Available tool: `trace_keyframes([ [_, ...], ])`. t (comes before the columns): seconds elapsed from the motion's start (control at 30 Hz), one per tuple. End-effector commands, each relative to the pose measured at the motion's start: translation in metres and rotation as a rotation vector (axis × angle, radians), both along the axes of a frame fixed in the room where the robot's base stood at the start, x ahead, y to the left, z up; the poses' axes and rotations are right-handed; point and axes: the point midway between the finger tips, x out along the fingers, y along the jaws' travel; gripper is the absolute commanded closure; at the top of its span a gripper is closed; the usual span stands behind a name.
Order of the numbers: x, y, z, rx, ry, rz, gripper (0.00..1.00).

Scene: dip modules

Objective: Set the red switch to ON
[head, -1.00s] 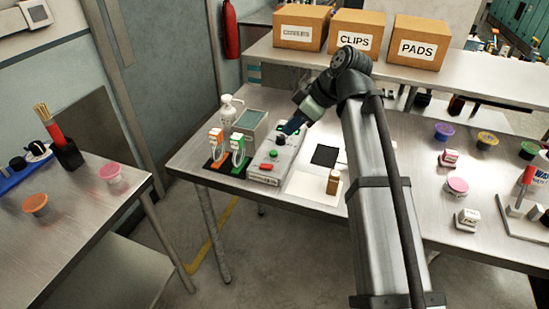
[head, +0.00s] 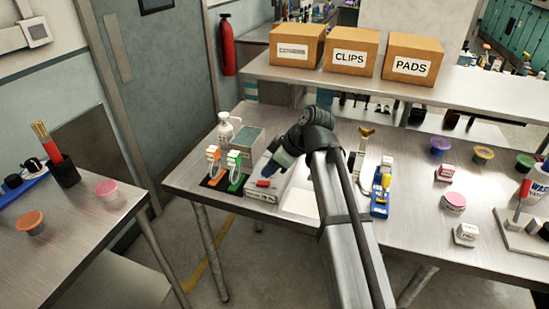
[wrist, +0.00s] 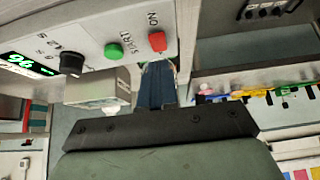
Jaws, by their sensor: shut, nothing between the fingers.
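The red switch (head: 263,183) is on the front part of the grey control box (head: 262,194). In the wrist view the red switch (wrist: 157,41) has the printed word ON just beyond it, with the green START button (wrist: 113,50) and a black knob (wrist: 72,63) to its left. My gripper (head: 271,169) is shut and empty, low over the box beside the switch. In the wrist view my gripper's blue fingertips (wrist: 157,68) are just below the switch. I cannot tell whether they touch it. The knob and green button are hidden in the head view.
Left of the box are orange and green tagged items (head: 235,170) on a dark mat, a pump bottle (head: 225,128) and a grey bin (head: 247,140). A white sheet (head: 300,203) lies right of the box. A blue clamp device (head: 380,204) stands right of my arm.

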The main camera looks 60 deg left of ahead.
Motion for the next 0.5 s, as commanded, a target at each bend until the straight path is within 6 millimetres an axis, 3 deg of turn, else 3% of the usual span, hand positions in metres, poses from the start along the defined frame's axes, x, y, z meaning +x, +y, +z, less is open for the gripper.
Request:
trace_keyframes([
  [0.2, 0.002, -0.003, -0.019, 0.000, 0.001, -0.001, 1.00],
  [0.5, 0.003, -0.003, -0.023, 0.001, 0.001, 0.000, 1.00],
])
